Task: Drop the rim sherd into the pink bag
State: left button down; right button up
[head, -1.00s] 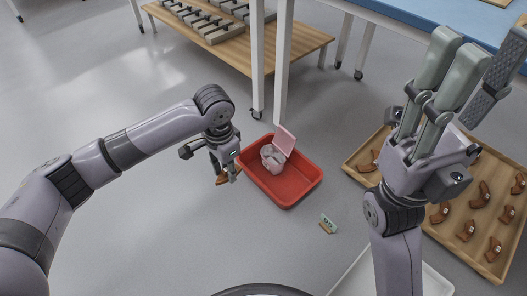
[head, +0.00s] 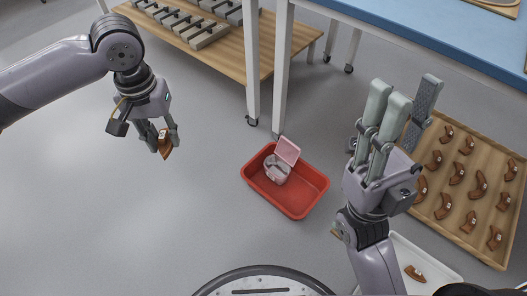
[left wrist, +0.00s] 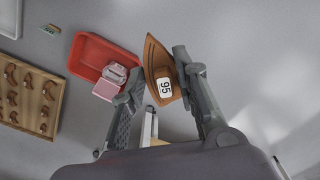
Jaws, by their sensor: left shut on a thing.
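My left gripper (head: 161,137) is shut on an orange-brown rim sherd (head: 165,146), held in the air left of the red tub. In the left wrist view the sherd (left wrist: 157,62) is between the fingers (left wrist: 160,84) and bears a white label reading 95. The pink bag (head: 287,152) stands in the red tub with its pink flap up; its clear, whitish body is below. The bag (left wrist: 108,90) also shows in the left wrist view, apart from the sherd. My right gripper (head: 402,112) is open and empty, fingers pointing up.
The red tub (head: 305,207) is on the grey floor. A wooden tray (head: 470,238) of several brown sherds lies at the right. A white tray (head: 440,268) holds one sherd (head: 415,273). Table legs (head: 282,75) and a low shelf (head: 232,55) stand behind the tub.

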aim_at(277, 171)
jog(key=i+j+z, duration=0.3)
jog(key=j+z, duration=0.3)
jog(key=i+j+z, duration=0.3)
jog(key=k+z, duration=0.1)
jog(key=z, duration=0.35)
